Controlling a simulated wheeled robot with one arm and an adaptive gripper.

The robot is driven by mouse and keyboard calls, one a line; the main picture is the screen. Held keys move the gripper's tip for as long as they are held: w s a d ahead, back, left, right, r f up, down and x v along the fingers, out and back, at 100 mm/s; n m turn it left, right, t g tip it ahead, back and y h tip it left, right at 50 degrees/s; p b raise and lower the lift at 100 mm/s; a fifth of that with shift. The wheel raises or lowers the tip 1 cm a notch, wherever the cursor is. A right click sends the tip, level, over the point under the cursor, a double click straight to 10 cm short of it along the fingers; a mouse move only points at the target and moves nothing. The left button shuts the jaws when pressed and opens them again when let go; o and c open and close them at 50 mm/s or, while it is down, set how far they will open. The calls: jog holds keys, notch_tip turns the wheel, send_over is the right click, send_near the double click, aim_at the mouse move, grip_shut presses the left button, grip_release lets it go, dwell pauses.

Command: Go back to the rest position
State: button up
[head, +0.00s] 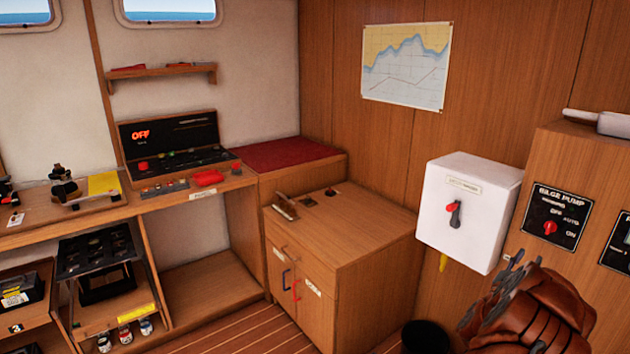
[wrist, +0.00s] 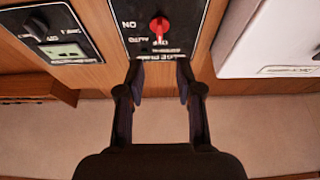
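My gripper (head: 512,272) is at the lower right of the head view, in front of the wooden cabinet with the bilge pump panel (head: 557,214). In the wrist view my gripper (wrist: 160,78) shows two dark fingers spread apart with nothing between them. The panel's red knob (head: 550,228) also shows upside down in the wrist view (wrist: 159,26), just beyond the fingertips, with a visible gap. I cannot tell the knob's exact setting.
A white switch box (head: 480,205) with a red-tipped lever is on the wall left of the panel. A wooden cabinet (head: 372,265) stands left of my gripper. A dark round bin (head: 425,338) is on the floor below. A desk with an instrument console (head: 175,147) is further left.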

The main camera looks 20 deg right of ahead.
jog(key=w+a+r+n+t+y, duration=0.2)
jog(key=w+a+n+t+y, duration=0.35)
jog(key=w+a+y, duration=0.8)
jog(key=a+n+g+y, duration=0.2)
jog(key=a+n+y, duration=0.35)
jog(key=a, duration=2.15)
jog(key=s+a+n+g+y, duration=0.25)
jog(key=s+a+g, duration=0.45)
jog(key=s+a, duration=0.9)
jog(key=s+g, duration=0.6)
jog(key=s, duration=2.2)
jog(key=shift+r, duration=0.15)
